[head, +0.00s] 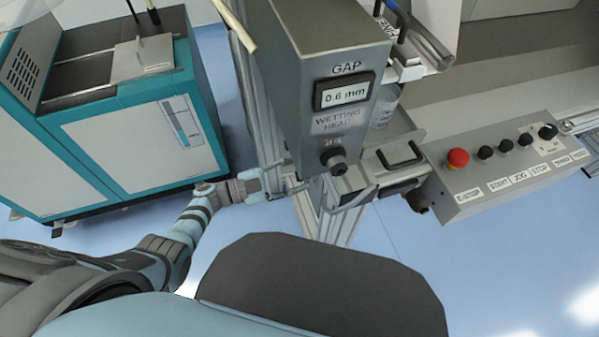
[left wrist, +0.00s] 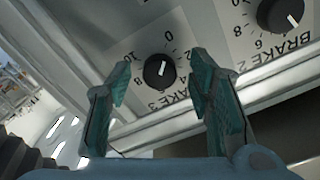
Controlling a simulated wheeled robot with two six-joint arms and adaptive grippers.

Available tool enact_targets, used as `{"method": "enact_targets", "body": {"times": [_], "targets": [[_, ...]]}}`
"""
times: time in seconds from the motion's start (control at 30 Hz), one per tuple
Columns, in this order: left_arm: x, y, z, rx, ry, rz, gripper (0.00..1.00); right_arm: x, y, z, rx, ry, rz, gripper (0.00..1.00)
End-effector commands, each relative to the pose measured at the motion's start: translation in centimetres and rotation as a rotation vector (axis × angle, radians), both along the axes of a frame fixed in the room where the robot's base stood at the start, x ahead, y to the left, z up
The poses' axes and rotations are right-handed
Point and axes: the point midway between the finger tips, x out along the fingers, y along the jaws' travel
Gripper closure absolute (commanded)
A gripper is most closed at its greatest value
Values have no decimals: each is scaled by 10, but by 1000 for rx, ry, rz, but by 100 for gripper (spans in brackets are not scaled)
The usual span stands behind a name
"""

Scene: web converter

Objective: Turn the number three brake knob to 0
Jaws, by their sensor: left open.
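The brake 3 knob (left wrist: 159,71) is a round black knob with a white pointer line, on a pale panel in the left wrist view. A printed 0 shows above it, a 10 to its upper left, and its BRAKE 3 label below, upside down and partly covered. The pointer slants up, roughly toward the 0; I cannot tell whether it lines up exactly. My left gripper (left wrist: 160,68) is open, one teal finger on each side of the knob, with no clear contact. In the head view, my left gripper (head: 288,180) reaches the machine frame, and the knob is hidden.
The brake 2 knob (left wrist: 281,15) is close by at the upper right of the left wrist view. In the head view, the grey GAP box (head: 318,75) stands above my left gripper. A control box with a red button (head: 457,159) is at right, a teal cabinet (head: 140,145) at left.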

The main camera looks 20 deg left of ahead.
Motion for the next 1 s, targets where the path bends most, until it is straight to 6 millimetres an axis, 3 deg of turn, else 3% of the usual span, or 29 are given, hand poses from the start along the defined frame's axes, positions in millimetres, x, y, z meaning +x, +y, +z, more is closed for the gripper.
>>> {"method": "enact_targets", "body": {"times": [0.3, 0.4, 1.0], "targets": [[-45, 71, -1, 5, 3, -2, 53, 0, 2, 0, 2, 0, -1, 100], [-54, 84, -1, 3, 3, -1, 53, 0, 2, 0, 2, 0, -1, 100], [-58, 91, -1, 6, -5, 0, 53, 0, 3, 0, 3, 0, -1, 100]]}}
